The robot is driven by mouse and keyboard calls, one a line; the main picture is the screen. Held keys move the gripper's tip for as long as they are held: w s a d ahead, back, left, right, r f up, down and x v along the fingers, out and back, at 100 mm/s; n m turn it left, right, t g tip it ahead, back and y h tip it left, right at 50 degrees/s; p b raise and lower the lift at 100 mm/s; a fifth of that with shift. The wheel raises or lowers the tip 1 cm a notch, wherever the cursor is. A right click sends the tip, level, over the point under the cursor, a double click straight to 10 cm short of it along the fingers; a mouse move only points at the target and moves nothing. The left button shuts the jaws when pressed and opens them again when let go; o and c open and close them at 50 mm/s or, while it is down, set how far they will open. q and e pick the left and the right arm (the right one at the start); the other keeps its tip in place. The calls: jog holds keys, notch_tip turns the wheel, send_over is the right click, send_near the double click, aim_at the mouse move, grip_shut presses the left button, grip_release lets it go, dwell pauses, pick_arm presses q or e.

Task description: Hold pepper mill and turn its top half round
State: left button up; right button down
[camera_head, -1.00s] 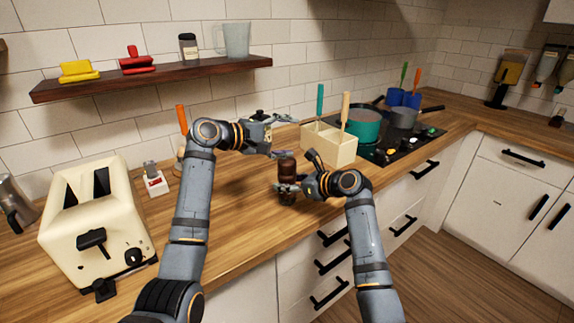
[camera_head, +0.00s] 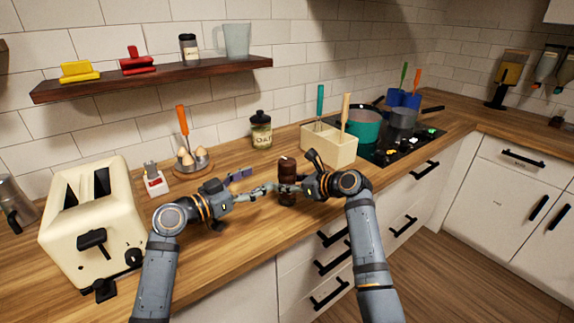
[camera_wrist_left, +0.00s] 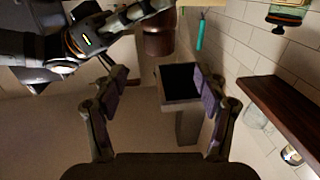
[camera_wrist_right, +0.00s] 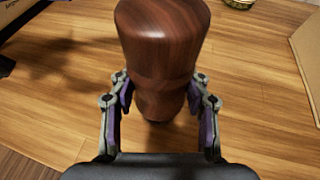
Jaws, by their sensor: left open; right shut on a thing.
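The dark brown wooden pepper mill (camera_head: 287,172) stands upright on the counter near its front edge, and it fills the upper middle of the right wrist view (camera_wrist_right: 162,45). My right gripper (camera_head: 292,188) is shut on the mill's lower part from the right, with a finger pad on each side of its narrow waist. My left gripper (camera_head: 255,188) is open and low over the counter, just left of the mill, pointing toward it. In the left wrist view the mill (camera_wrist_left: 159,38) shows at the top, beyond the open fingers (camera_wrist_left: 160,95). The mill's base is partly hidden by the right fingers.
A cream utensil box (camera_head: 330,146) stands behind the mill, with a lidded jar (camera_head: 261,130) to its left. An egg holder (camera_head: 190,165), a red-and-white box (camera_head: 155,182) and a toaster (camera_head: 93,220) are at left. The stove (camera_head: 395,145) with pots is at back right.

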aim_at(279, 167)
pick_arm(q)
jog(key=x, duration=1.1)
jog(key=shift+w+d, duration=0.15)
jog(key=shift+w, duration=0.05)
jog(key=c, duration=1.2)
jog(key=shift+o, duration=0.2)
jog(key=m+g+h, duration=0.2)
jog(key=g, duration=0.1)
jog(key=shift+m, duration=0.3)
jog(key=shift+f+m+g+h, duration=0.1)
jog(key=shift+m+g+h, duration=0.55)
jog(key=shift+g, duration=0.6)
jog(key=shift+m+g+h, duration=0.45)
jog(key=shift+m+g, duration=0.4)
jog(key=shift+g, duration=0.4)
